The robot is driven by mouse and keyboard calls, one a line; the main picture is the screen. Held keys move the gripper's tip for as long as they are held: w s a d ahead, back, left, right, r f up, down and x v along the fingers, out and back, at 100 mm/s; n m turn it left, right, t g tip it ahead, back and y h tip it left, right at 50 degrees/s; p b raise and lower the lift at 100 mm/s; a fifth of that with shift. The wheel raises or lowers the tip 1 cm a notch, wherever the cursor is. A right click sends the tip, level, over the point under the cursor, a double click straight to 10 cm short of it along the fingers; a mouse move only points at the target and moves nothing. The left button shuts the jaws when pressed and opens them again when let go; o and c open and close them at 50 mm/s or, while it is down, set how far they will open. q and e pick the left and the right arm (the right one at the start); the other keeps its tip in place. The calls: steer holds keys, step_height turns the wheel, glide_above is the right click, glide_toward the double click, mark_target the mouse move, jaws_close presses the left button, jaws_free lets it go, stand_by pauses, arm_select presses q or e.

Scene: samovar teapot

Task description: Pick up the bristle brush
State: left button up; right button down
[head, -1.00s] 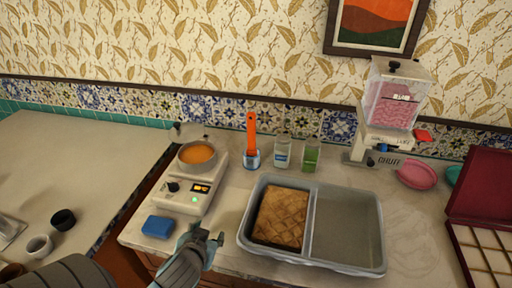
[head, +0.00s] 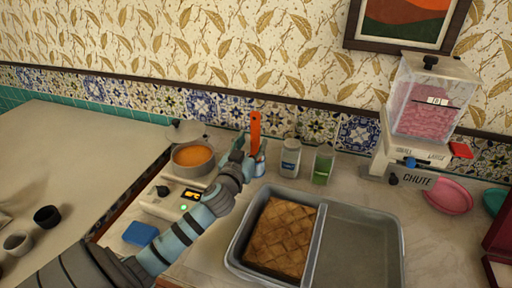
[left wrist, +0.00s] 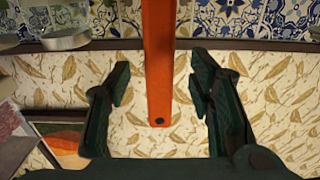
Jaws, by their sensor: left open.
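The bristle brush (head: 255,132) stands upright near the back wall, its flat orange handle pointing up. Its lower end and the small holder around it are largely hidden behind my left gripper (head: 240,156). In the left wrist view the orange handle (left wrist: 158,45) runs between the two dark fingers of my left gripper (left wrist: 160,75). The fingers are open, with a visible gap on each side of the handle. The bristles are not visible. My right gripper is not in view.
A burner with an orange-filled pan (head: 193,158) stands left of the brush. Two jars (head: 290,158) (head: 323,166) stand to its right. A grey two-part tub (head: 315,240) with a brown slab is in front. A pink-filled dispenser (head: 420,110) is at right.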

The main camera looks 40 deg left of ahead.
mark_target(254, 137)
arm_select(q)
steer(key=x, duration=0.3)
steer(key=shift+w+f, duration=0.15)
steer(key=shift+w, duration=0.2)
steer(key=shift+s, duration=0.1)
steer(key=shift+c, duration=0.4)
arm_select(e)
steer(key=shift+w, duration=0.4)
